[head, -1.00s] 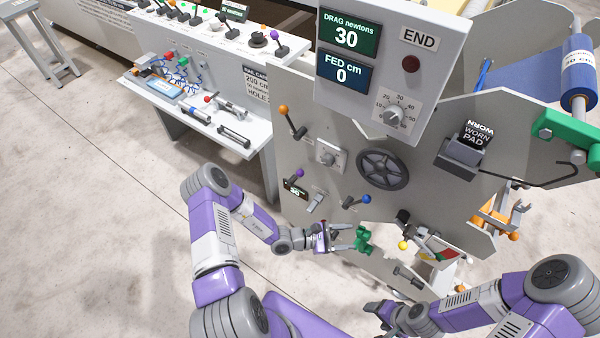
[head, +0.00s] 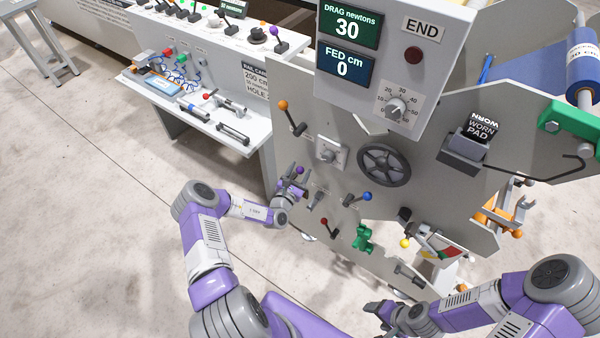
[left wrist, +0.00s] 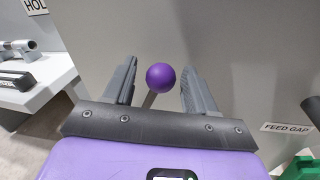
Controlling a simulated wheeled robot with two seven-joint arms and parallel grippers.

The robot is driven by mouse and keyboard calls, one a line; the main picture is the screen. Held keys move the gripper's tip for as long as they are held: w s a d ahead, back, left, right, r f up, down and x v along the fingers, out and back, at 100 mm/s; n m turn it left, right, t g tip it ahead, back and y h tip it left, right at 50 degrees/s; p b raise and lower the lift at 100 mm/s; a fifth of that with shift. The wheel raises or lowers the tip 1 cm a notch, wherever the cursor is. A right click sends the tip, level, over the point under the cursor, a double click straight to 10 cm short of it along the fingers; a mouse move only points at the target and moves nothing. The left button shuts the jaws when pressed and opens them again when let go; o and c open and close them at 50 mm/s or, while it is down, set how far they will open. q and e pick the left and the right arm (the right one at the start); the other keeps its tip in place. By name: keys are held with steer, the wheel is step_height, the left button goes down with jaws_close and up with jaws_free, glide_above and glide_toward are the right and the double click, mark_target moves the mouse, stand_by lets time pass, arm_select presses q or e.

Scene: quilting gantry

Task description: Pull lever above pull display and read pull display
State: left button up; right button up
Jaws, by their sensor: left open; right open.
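The lever with a purple ball knob (head: 299,171) stands on the grey machine panel. My left gripper (head: 294,178) is at this lever with its fingers open. In the left wrist view the purple knob (left wrist: 161,77) sits between the two spread fingers, apart from both. The small display below this lever is hidden behind my left gripper and cannot be read. My right gripper (head: 375,306) is open and empty, low at the front of the panel.
A lever with an orange knob (head: 283,105) is above, and one with a blue knob (head: 366,196) is to the right. A red-knobbed lever (head: 325,222) and a green part (head: 364,238) are below. A handwheel (head: 383,165) and a box reading DRAG 30, FED 0 (head: 385,20) are nearby.

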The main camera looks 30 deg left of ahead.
arm_select(q)
steer(key=shift+w, duration=0.35)
jaws_close()
steer(key=shift+a, duration=0.1)
